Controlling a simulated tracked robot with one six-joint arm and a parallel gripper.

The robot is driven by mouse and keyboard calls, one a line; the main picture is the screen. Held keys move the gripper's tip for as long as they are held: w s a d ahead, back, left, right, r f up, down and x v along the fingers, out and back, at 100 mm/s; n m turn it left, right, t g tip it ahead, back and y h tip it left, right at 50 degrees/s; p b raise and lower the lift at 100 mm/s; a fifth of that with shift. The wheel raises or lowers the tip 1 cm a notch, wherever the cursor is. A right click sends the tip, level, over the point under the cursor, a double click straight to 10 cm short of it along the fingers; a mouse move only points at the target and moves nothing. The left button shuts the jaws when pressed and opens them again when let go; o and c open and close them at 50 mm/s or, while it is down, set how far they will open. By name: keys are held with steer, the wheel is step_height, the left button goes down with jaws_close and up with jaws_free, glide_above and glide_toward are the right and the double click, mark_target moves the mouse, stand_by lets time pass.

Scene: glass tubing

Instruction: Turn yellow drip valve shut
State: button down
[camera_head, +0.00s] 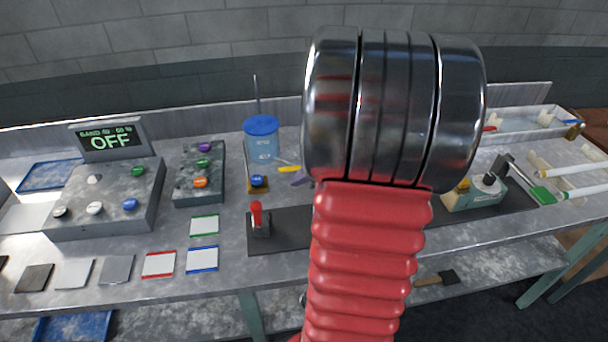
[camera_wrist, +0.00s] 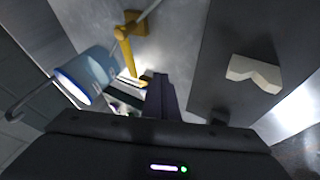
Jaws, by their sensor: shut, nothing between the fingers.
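The yellow valve (camera_head: 288,169) shows in the head view just right of the blue-lidded container, as a short yellow bar left of my arm. In the wrist view the yellow valve (camera_wrist: 126,50) has a long lever, with a thicker yellow body at its upper end and a pale rod leading away up right. My gripper (camera_wrist: 160,80) shows there as dark fingers, shut and empty. Its tips appear just right of the lever's lower end, and I cannot tell whether they touch it. In the head view my red arm and metal joint hide most of my gripper.
The blue-lidded container (camera_head: 262,140) stands close by, with a blue knob (camera_head: 257,180) before it. A red-handled lever (camera_head: 256,216) is on a dark mat nearer the front. A control box (camera_head: 108,200) under an "OFF" display is left. A pale notched block (camera_wrist: 254,73) is right in the wrist view.

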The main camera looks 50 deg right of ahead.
mark_target(293, 168)
steer(key=w, duration=0.1)
steer(key=w+d+f, duration=0.1)
steer(key=w, duration=0.1)
steer(key=shift+w+d+f, duration=0.15)
steer(key=shift+d, duration=0.2)
steer(key=shift+w+d, duration=0.35)
steer(key=shift+w, duration=0.05)
steer(key=shift+w+d, duration=0.2)
steer(key=shift+w, duration=0.15)
steer(key=shift+d+m, duration=0.1)
steer(key=shift+m, duration=0.2)
